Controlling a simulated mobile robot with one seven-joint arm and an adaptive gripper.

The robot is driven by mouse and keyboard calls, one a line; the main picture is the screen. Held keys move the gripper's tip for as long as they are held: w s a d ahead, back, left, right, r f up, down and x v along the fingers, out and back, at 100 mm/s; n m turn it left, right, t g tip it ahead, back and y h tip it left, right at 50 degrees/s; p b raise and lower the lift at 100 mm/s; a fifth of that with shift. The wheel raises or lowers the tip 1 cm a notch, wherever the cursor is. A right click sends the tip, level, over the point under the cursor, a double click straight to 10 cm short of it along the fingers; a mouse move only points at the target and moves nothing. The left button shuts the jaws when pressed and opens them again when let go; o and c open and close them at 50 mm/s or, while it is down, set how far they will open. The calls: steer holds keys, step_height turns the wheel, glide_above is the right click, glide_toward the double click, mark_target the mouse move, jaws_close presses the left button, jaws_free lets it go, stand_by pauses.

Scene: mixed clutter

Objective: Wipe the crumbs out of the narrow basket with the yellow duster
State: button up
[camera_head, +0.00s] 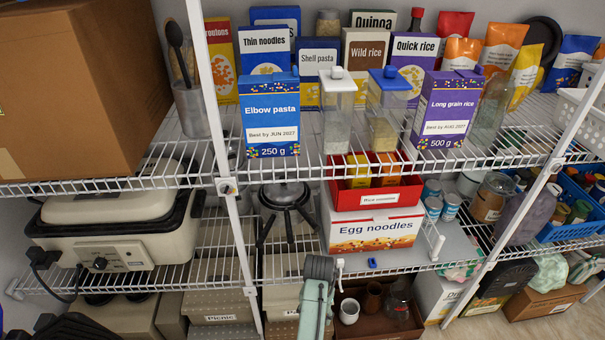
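No yellow duster can be made out, and no crumbs show. I cannot tell which container is the narrow basket. A white perforated basket (579,119) is cut off at the right edge, at upper shelf height; its inside is hidden. A blue basket (572,232) at the right of the middle shelf holds several jars. A shallow red bin (379,200) with yellow and orange packets stands on the egg noodles box (375,233). No gripper fingers show. A pale green and dark grey part rises from the bottom middle; I cannot tell whether it is mine.
Wire shelves with white posts (222,120) cross the view. The upper shelf is crowded with boxes, bags and containers. A large cardboard box (75,85) fills the upper left. A roaster (110,230) and a black-legged stand (287,205) are on the middle shelf.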

steer(key=a+n, duration=0.2)
steer(key=n, duration=0.1)
steer(key=a+n, duration=0.1)
steer(key=a, duration=0.1)
steer(key=shift+w+r, duration=0.15)
steer(key=shift+w, duration=0.1)
steer(key=shift+a, duration=0.2)
steer(key=shift+d, duration=0.15)
